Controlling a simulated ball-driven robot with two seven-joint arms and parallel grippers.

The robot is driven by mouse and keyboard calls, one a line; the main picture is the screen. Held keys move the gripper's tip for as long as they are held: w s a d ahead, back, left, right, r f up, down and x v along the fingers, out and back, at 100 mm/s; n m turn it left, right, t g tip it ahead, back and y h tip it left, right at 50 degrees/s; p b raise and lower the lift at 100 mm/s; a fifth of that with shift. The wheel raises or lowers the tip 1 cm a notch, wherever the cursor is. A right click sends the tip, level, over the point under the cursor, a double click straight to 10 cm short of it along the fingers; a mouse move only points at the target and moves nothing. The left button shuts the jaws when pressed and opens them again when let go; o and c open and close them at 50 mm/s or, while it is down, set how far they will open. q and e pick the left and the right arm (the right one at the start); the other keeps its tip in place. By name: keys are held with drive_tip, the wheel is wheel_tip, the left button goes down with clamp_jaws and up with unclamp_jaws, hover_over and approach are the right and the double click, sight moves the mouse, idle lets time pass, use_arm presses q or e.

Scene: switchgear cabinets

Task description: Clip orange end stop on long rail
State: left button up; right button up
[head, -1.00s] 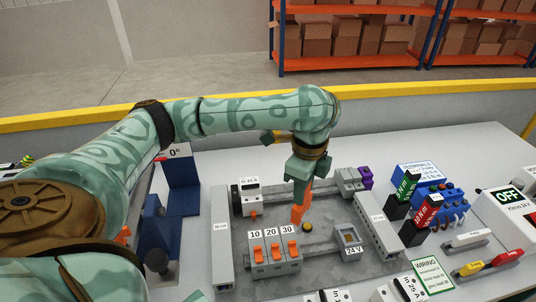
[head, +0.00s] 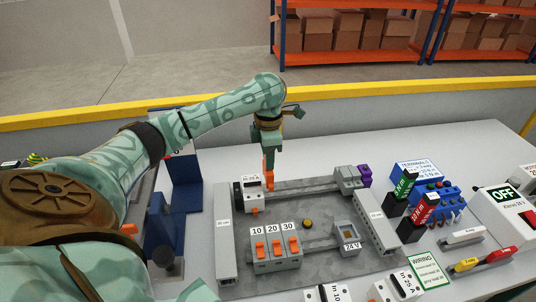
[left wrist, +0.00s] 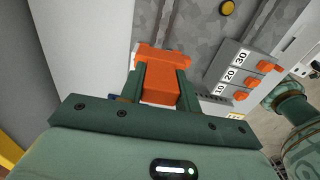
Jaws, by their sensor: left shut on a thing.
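My left gripper (head: 268,150) is shut on the orange end stop (head: 269,178) and points down. The end stop hangs just right of the white breaker (head: 252,194) at the left part of the long rail (head: 305,188). I cannot tell whether its lower end touches the rail. Grey and purple blocks (head: 350,178) stand at the rail's right end. My right gripper is not in view.
Three grey switches (head: 274,252) with orange levers, marked 10, 20 and 30, stand on the nearer rail. Upright grey ducts (head: 225,245) flank the plate. A yellow button (head: 308,224) lies between the rails. A blue stand (head: 183,185) is at the left.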

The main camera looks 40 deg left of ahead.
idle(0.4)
use_arm(q)
drive_tip(key=shift+r+p, duration=0.1)
drive_tip(key=shift+p, duration=0.3)
drive_tip(key=shift+f+b, duration=1.55)
drive_tip(key=shift+f, duration=1.5)
drive_tip(key=shift+r, duration=0.1)
drive_tip(key=shift+p, duration=0.4)
drive_tip(key=shift+p, duration=0.4)
